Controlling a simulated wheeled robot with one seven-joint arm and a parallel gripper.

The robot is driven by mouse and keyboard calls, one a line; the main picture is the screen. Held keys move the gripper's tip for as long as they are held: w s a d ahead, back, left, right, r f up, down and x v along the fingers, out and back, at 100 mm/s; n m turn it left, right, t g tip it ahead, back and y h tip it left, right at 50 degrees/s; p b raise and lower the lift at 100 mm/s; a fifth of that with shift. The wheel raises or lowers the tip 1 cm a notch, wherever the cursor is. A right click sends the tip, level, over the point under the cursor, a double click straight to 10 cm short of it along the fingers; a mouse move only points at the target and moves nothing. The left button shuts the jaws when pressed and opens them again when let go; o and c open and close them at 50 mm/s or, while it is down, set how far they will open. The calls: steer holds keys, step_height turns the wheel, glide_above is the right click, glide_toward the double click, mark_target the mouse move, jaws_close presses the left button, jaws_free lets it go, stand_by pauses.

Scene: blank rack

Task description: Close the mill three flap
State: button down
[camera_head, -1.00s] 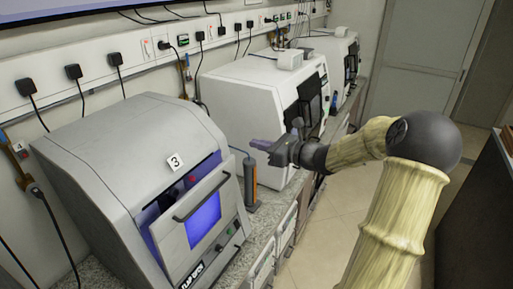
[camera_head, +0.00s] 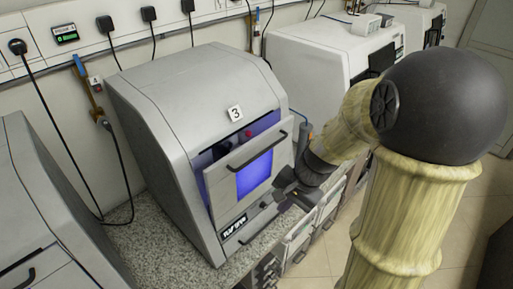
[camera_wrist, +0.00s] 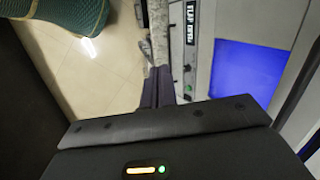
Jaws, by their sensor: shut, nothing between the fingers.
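Mill three (camera_head: 185,95) is a grey box-shaped machine with a "3" label on top. Its front flap (camera_head: 225,180), with a dark bar handle and a blue lit window, tilts outward. A gap at the flap's top shows the lit interior. My gripper (camera_head: 284,180) is shut and empty, in front of the flap's lower right side; I cannot tell whether it touches. In the wrist view, the shut fingers (camera_wrist: 158,88) point past the machine front, with the blue window (camera_wrist: 245,70) to their right.
Another grey machine (camera_head: 40,205) stands at the left and a white one (camera_head: 320,60) behind to the right. The speckled counter (camera_head: 155,235) is bare between the grey machines. Cables hang along the wall. Open floor (camera_wrist: 95,50) lies in front of the counter.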

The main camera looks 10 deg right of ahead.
steer(key=s+n+h, duration=0.1)
steer(key=n, duration=0.2)
steer(key=s+n+h, duration=0.1)
steer(key=s+n, duration=0.1)
steer(key=n, duration=0.1)
steer(key=s+n+t+h, duration=0.1)
steer(key=s+n, duration=0.1)
steer(key=n, duration=0.1)
steer(key=shift+d+b, duration=0.3)
steer(key=shift+d, duration=0.05)
